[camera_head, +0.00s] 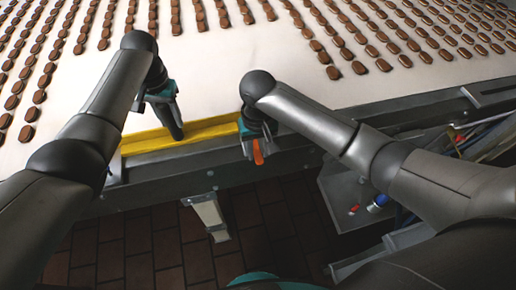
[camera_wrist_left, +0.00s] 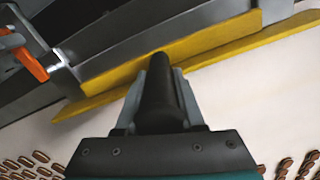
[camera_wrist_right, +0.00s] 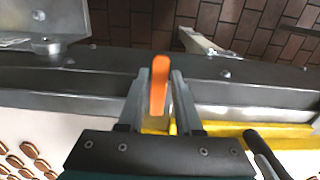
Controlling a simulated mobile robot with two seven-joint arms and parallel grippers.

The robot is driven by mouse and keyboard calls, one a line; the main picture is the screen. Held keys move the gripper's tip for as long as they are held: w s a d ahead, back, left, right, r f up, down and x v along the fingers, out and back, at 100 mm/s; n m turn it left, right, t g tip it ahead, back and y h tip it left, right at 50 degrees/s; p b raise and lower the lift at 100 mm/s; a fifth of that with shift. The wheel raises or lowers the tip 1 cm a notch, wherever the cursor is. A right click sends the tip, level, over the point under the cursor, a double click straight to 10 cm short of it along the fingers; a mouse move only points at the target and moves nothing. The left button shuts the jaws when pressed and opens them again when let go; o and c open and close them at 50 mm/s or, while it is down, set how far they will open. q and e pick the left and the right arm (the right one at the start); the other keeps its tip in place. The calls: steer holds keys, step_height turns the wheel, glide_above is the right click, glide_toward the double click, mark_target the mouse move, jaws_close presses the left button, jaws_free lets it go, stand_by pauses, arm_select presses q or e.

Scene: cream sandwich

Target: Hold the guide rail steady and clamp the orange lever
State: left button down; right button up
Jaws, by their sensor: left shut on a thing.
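The yellow guide rail (camera_head: 150,142) lies along the near edge of the white conveyor and also shows in the left wrist view (camera_wrist_left: 200,45). My left gripper (camera_head: 165,100) is shut on the black handle (camera_head: 175,124) at the rail; the handle fills the space between its fingers in the left wrist view (camera_wrist_left: 160,92). The orange lever (camera_head: 257,152) is at the conveyor's edge, near the rail's right end. My right gripper (camera_head: 252,143) is open around the lever. In the right wrist view the lever (camera_wrist_right: 158,85) stands between the fingers, with gaps on both sides.
The white conveyor belt (camera_head: 220,70) carries rows of brown sandwich biscuits, with a bare strip behind the rail. A grey metal frame (camera_head: 290,152) runs along its front. A bracket (camera_head: 208,212) hangs below it over the brick floor. Cables and an open grey box are at right.

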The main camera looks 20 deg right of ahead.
jaws_close()
stand_by(1.0)
